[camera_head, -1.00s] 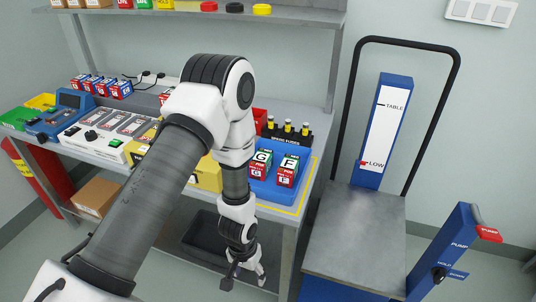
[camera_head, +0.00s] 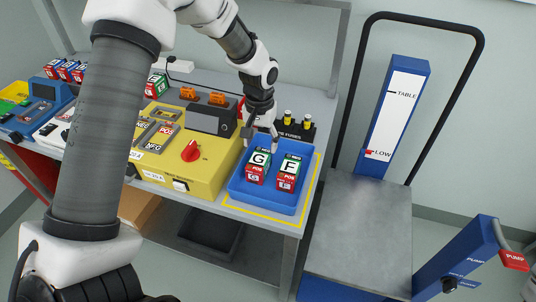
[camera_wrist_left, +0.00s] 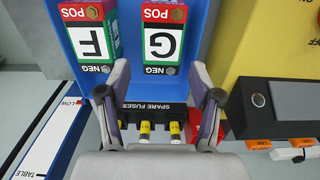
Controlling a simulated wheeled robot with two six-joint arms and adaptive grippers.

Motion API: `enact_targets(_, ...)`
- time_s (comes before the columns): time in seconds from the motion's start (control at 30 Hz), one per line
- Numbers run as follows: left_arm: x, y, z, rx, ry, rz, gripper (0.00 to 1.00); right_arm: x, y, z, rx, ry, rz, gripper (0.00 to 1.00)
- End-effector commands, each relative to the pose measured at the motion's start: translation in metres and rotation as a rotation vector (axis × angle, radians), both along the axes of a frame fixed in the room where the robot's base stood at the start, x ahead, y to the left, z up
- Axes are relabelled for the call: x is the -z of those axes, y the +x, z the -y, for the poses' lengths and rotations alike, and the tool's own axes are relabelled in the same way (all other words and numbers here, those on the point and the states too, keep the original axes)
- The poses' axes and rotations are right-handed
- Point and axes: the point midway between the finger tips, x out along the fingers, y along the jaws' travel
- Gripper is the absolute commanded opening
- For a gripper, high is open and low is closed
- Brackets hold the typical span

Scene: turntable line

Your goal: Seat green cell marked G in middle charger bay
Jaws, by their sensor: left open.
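The cell marked G (camera_head: 258,163) stands in a blue tray (camera_head: 268,203), left of a similar cell marked F (camera_head: 288,170). Both have white lettered tops with green and red parts. In the left wrist view, cell G (camera_wrist_left: 162,42) shows its red POS end at the top and green NEG end nearest the fingers. My left gripper (camera_head: 260,137) is open and empty, just behind and above cell G; its fingers (camera_wrist_left: 160,98) frame the space beyond the NEG end. My left arm hides most of the white unit (camera_head: 50,130) at the left.
A yellow box (camera_head: 200,170) with a red knob stands left of the tray, its slots marked POS and NEG. A black spare-fuse rack (camera_head: 307,131) stands behind the tray, close to my fingers. A metal-topped lift cart (camera_head: 358,235) stands at the right.

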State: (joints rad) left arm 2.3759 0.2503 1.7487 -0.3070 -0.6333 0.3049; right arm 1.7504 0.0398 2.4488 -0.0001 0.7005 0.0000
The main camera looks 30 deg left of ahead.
Motion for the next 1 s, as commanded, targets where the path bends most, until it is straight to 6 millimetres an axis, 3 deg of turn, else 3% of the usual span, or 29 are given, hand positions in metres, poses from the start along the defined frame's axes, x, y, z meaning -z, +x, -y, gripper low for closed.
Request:
enact_targets(0.4, 0.065, -0.003, -0.002, 0.0, -0.001, -0.003, 0.65, -0.013, -0.001, 0.0, 0.0, 0.0, -0.002, 0.0)
enact_targets(0.63, 0.071, -0.002, -0.002, 0.0, -0.001, -0.001, 0.65, -0.012, -0.001, 0.0, 0.0, 0.0, -0.002, 0.0)
enact_targets(0.67, 0.07, -0.002, -0.002, 0.0, -0.001, -0.001, 0.61, -0.012, -0.001, 0.0, 0.0, 0.0, -0.002, 0.0)
enact_targets(0.83, 0.07, -0.002, -0.002, 0.0, -0.001, -0.001, 0.01, -0.012, -0.001, 0.0, 0.0, 0.0, -0.002, 0.0)
enact_targets(1.0, 0.07, -0.002, -0.002, 0.001, -0.001, 0.0, 0.0, -0.012, -0.001, 0.0, 0.0, 0.0, -0.002, 0.0)
